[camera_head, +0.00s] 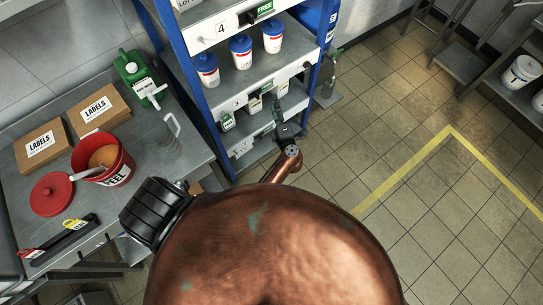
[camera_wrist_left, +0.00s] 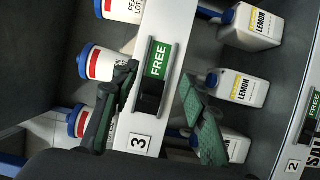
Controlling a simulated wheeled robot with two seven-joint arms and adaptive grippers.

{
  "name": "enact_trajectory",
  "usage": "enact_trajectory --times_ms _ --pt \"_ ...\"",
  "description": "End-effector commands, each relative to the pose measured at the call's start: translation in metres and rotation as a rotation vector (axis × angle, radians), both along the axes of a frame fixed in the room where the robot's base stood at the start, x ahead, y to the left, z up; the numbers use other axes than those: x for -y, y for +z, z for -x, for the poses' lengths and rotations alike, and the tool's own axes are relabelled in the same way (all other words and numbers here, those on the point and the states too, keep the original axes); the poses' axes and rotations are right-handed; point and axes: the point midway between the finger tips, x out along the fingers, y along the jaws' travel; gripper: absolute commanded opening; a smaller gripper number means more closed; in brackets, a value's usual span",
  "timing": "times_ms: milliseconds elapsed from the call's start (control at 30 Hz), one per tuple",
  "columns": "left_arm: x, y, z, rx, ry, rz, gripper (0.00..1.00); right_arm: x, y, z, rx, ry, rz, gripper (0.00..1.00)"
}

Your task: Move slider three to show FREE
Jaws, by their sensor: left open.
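Slider three (camera_wrist_left: 152,82) is on the shelf edge beside a plate marked 3 (camera_wrist_left: 139,143) in the left wrist view. Its green window reads FREE, and its black knob (camera_wrist_left: 150,97) sits at the end nearer that plate. My left gripper (camera_wrist_left: 159,78) is open, with one finger on each side of the slider; I cannot tell whether either finger touches it. In the head view my left gripper (camera_head: 270,122) is at the front of the blue-framed rack, below the plate marked 3 (camera_head: 237,103), partly hiding the shelf edge. My right gripper is not in view.
White tubs with blue lids (camera_head: 241,50) stand on the shelf behind. Lemon bottles (camera_wrist_left: 238,88) stand close to one finger. Shelf four (camera_head: 221,29) also has a FREE slider (camera_head: 265,8). A red bucket (camera_head: 103,160) and boxes are on the left bench.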

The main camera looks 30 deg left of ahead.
Motion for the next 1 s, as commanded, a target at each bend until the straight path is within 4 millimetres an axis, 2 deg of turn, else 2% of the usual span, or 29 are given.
enact_trajectory --times_ms 100,367,1000 --pt "0.001 -0.026 0.003 -0.052 -0.050 -0.085 0.41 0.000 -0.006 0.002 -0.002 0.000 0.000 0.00" --pt "0.000 -0.074 0.012 -0.157 -0.156 -0.244 0.41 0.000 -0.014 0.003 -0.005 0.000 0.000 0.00" --pt "0.026 -0.190 0.040 -0.403 -0.431 -0.506 0.41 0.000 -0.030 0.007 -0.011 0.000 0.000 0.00"
